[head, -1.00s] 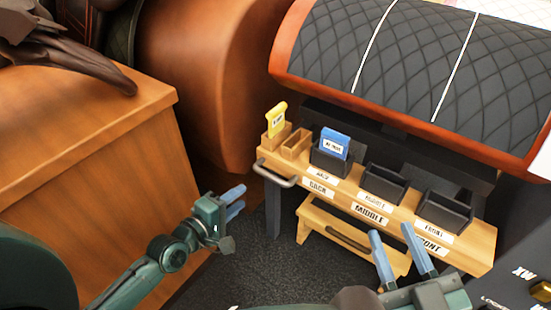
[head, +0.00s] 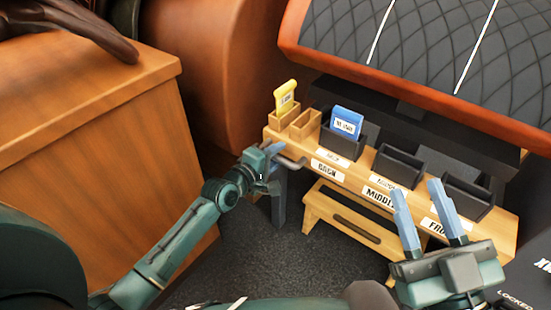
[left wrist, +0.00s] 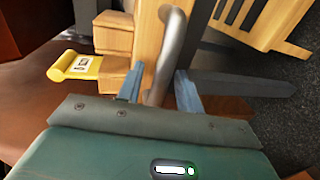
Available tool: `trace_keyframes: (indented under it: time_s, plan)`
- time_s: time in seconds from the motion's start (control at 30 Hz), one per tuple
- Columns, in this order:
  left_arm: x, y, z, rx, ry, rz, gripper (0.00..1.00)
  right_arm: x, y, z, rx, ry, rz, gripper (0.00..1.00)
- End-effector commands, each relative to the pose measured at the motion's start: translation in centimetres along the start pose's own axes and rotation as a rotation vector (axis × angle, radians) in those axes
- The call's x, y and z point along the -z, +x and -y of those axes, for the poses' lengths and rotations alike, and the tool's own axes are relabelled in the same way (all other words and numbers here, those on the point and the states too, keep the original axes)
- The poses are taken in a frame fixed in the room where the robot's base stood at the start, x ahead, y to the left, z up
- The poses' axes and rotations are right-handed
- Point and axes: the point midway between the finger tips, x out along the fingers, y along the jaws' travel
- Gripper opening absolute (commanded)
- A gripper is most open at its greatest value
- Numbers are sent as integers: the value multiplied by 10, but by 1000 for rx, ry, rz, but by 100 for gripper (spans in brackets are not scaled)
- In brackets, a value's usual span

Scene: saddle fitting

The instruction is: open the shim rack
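The shim rack (head: 352,181) is a light wooden shelf with labels reading BACK, MIDDLE and a partly hidden FRONT. A grey metal bar handle (head: 291,163) sticks out at its left end. My left gripper (head: 277,152) is at that handle. In the left wrist view the handle (left wrist: 168,55) passes between the two blue fingers (left wrist: 157,90), which stand apart on either side of it with visible gaps. My right gripper (head: 419,185) is open and empty, in front of the rack's right part in the head view, hiding some of the FRONT label.
Dark bins stand on the rack; the left one holds a blue shim pack (head: 346,122). A yellow tag (head: 286,98) stands in a wooden slot, left end. A wooden step stool (head: 340,217) is below. A wooden cabinet (head: 90,140) stands left, a quilted pad (head: 430,60) behind.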

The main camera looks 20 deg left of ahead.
Motion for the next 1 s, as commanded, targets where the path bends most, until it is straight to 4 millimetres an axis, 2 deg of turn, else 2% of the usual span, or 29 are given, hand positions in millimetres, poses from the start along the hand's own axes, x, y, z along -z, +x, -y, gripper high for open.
trace_keyframes:
  time_s: [0.2, 0.63, 1.0]
  plan:
    - [0, 0, 0, 0, 0, 0, 35, 1, 0, 0, 0, -2, -2, 36]
    - [0, 0, 0, 0, 0, 0, 0, 0, 0, 0, 0, -2, -1, 36]
    - [0, -1, 0, 0, 0, 0, 0, 1, 0, 0, 0, -2, -1, 36]
